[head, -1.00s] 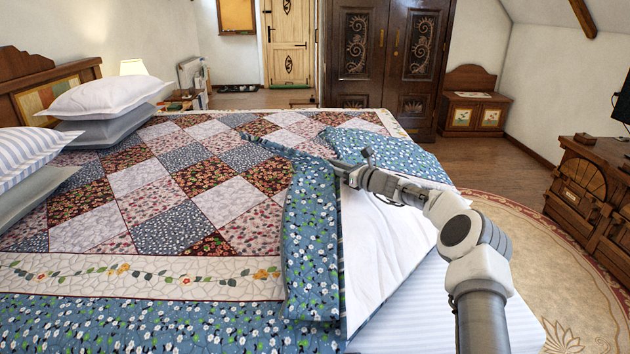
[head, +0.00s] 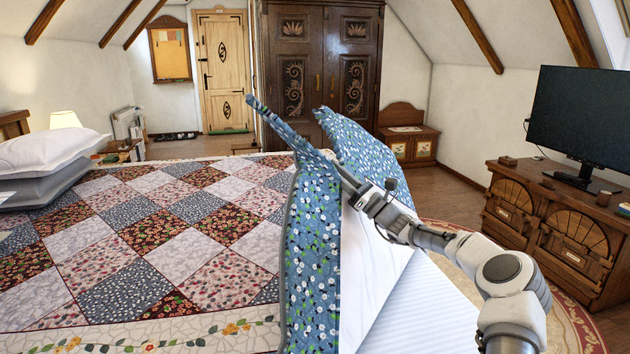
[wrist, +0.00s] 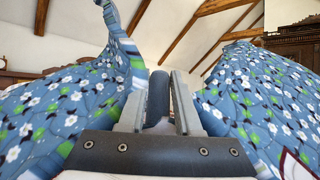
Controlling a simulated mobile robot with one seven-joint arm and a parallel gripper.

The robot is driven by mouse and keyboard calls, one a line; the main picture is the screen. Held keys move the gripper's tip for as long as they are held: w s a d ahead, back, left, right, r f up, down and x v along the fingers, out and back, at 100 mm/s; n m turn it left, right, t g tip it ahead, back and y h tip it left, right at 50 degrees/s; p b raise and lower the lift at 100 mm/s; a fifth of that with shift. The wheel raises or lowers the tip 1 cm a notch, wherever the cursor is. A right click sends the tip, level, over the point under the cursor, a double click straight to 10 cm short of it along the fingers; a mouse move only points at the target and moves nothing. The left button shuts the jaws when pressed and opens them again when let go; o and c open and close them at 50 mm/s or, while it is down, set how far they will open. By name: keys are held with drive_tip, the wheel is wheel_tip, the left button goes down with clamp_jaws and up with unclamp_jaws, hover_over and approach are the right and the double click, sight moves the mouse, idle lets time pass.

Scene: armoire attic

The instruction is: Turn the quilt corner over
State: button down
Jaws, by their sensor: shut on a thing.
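A narrow blue flap sticks up to the left of the gripper.
A striped white sheet (head: 425,310) is bare under the lifted quilt. Pillows (head: 45,160) lie at the left. A dark armoire (head: 325,80) stands behind the bed. A wooden cabinet (head: 550,225) with a television (head: 590,115) stands at the right, beyond open floor.

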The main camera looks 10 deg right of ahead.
drive_tip(key=shift+t+y, duration=0.5)
drive_tip(key=shift+s+d+r, duration=0.5)
drive_tip(key=shift+s+d, duration=0.2)
drive_tip(key=shift+d, duration=0.05)
drive_tip(key=shift+s+d+r, duration=0.45)
drive_tip(key=shift+s+d, duration=0.25)
drive_tip(key=c, duration=0.6)
unclamp_jaws()
drive_tip(key=p+v, duration=0.2)
drive_tip(key=v, duration=1.5)
drive_tip(key=shift+f+p, duration=0.2)
drive_tip(key=shift+p, duration=0.2)
drive_tip(key=shift+s+d, duration=0.1)
